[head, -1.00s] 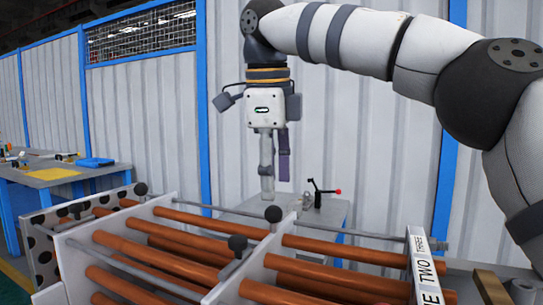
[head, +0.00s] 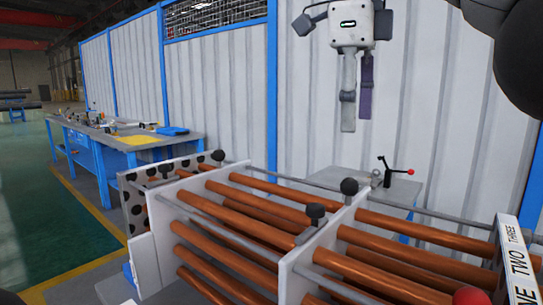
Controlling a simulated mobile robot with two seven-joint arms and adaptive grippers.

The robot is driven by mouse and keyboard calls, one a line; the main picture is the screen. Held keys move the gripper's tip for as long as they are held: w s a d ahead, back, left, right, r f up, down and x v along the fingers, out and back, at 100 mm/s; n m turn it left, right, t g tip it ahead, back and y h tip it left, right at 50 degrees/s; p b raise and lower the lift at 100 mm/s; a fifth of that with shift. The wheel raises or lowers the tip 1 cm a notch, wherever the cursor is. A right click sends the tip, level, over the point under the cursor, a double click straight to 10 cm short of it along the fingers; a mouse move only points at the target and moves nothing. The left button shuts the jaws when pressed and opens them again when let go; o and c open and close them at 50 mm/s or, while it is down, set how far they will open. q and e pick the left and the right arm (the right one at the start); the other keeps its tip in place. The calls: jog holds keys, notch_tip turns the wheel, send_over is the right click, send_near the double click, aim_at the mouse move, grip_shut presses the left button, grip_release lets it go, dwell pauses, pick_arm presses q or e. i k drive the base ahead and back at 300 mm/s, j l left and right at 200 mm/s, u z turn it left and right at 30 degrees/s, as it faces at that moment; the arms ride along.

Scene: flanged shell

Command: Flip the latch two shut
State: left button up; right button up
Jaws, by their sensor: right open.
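A plate lettered with TWO and THREE (head: 515,262) stands at the right end of the flanged shell; its lower lettering is cut off. I cannot tell which part is latch two. A red ball (head: 473,297) shows at the bottom right edge, its mount hidden. My right gripper (head: 357,122) hangs fingers down, open and empty, well above the shell and apart from it. My left gripper is out of view.
Copper-coloured tubes (head: 260,207) pass through white plates (head: 300,262) in the foreground. Behind the shell, a small grey table (head: 400,190) carries a red-knobbed lever (head: 400,171). A blue workbench (head: 105,145) stands at the left by a corrugated wall. Green floor is clear at far left.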

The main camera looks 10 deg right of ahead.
aim_at(316, 212)
jog(key=k+j, duration=0.3)
jog(key=k, duration=0.15)
jog(key=k+j, duration=0.25)
jog(key=k, duration=0.2)
jog(key=k+j, duration=0.3)
jog(key=k, duration=0.15)
